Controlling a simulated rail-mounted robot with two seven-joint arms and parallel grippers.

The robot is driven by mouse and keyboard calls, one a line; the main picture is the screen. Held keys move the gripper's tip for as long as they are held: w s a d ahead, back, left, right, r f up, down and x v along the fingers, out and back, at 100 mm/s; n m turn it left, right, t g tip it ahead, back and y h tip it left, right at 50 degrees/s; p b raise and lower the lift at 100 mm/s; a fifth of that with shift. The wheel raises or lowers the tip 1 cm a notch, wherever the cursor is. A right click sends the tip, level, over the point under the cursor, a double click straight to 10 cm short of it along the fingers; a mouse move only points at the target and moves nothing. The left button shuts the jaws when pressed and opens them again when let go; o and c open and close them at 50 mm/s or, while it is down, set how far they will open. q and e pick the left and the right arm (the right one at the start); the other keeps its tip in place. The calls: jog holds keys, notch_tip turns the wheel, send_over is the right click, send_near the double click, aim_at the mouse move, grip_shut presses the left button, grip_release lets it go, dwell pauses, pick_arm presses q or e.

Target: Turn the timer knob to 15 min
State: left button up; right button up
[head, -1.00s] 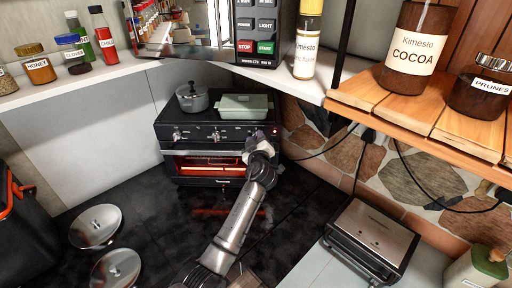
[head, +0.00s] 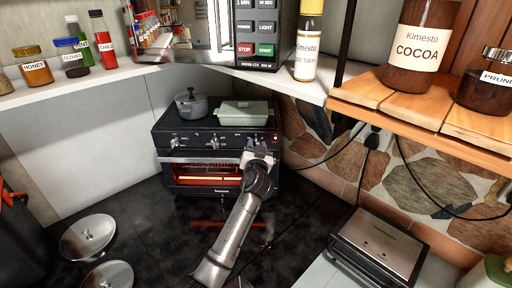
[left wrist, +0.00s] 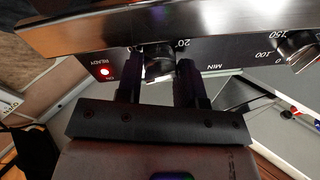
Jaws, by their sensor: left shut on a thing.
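The timer knob (left wrist: 158,68) is on the front panel of a black toaster oven (head: 180,141). The marks "20" and "MIN" show beside it in the left wrist view; its pointer and exact setting are hidden. My left gripper (head: 259,152) is at the right end of the oven's knob row. In the left wrist view my left gripper (left wrist: 158,76) has one finger on each side of the timer knob and is shut on it. A red lamp (left wrist: 106,72) by "ON" and "READY" is lit. My right gripper is not in view.
Another knob (left wrist: 299,46) has a temperature scale. A grey pot (head: 191,104) and a pale green dish (head: 243,114) stand on the oven, above its glowing window. A shelf with jars (head: 39,68) and a wooden shelf (head: 420,112) overhang. A grill (head: 379,243) lies at right.

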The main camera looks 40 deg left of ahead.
pick_arm(q)
jog(key=m+p, duration=0.1)
jog(key=m, duration=0.2)
jog(key=shift+r+h, duration=0.1)
jog(key=shift+h, duration=0.2)
jog(key=m+p, duration=0.1)
jog(key=m, duration=0.2)
jog(key=shift+t+p, duration=0.3)
jog(key=m+h+p, duration=0.1)
jog(key=m+p, duration=0.3)
jog(key=m, duration=0.2)
jog(key=m+h+p, duration=0.1)
jog(key=m+p, duration=0.4)
jog(key=m, duration=0.2)
jog(key=shift+a, duration=0.1)
jog(key=m+p, duration=0.2)
jog(key=shift+s+m+h+p, duration=0.1)
jog(key=shift+m+h+p, duration=0.2)
jog(key=shift+f+m+p, duration=0.2)
jog(key=shift+m+p, duration=0.3)
jog(key=shift+m, duration=0.2)
jog(key=o, duration=0.6)
